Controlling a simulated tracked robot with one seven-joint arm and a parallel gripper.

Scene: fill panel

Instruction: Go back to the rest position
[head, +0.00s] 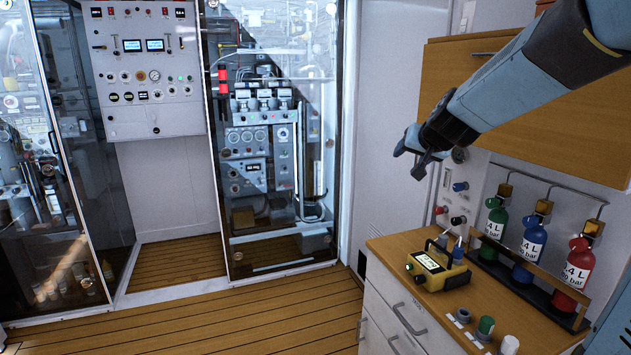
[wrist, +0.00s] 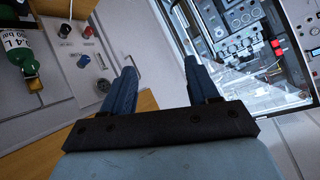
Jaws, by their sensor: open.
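My gripper (head: 412,147) is at the end of my blue-grey arm, which reaches in from the upper right in the head view. It is raised above the wooden-topped cabinet and touches nothing that I can see. In the wrist view my gripper (wrist: 157,88) shows two blue fingers spread apart with nothing between them. Beyond the fingers is a pale wall surface.
A yellow device (head: 440,268) sits on the cabinet top (head: 400,242). Green, blue (head: 532,242) and red (head: 578,265) bottles stand in a rack at the right. Small caps lie near the front edge. Glass-fronted equipment (head: 275,150) stands behind. The wooden floor (head: 230,315) is clear.

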